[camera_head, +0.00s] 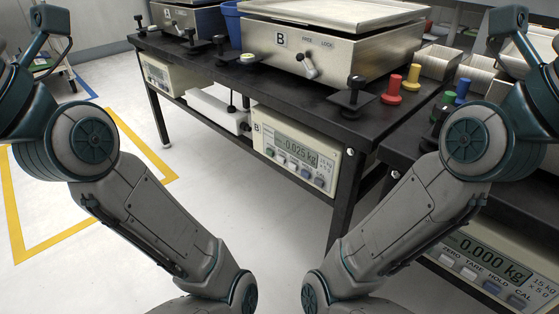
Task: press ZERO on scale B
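Scale B (330,45) is a metal platform scale on the black table, with a "B" plate and a FREE/LOCK lever (307,66) on its front. Its cream indicator (295,150) hangs below the table's front edge and reads -0.025 kg. A row of small buttons (292,165) runs under the display, with a green one at the left end. My arms rise at both sides of the picture, apart from the indicator. Neither gripper's fingertips can be seen.
Scale A's indicator (158,73) hangs at the left. Another indicator (480,263) at lower right reads 0.000 kg. Red (391,90), yellow (412,77) and blue (462,90) weights stand on the table. A black table leg (346,198) is right of B's indicator. Floor before it is clear.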

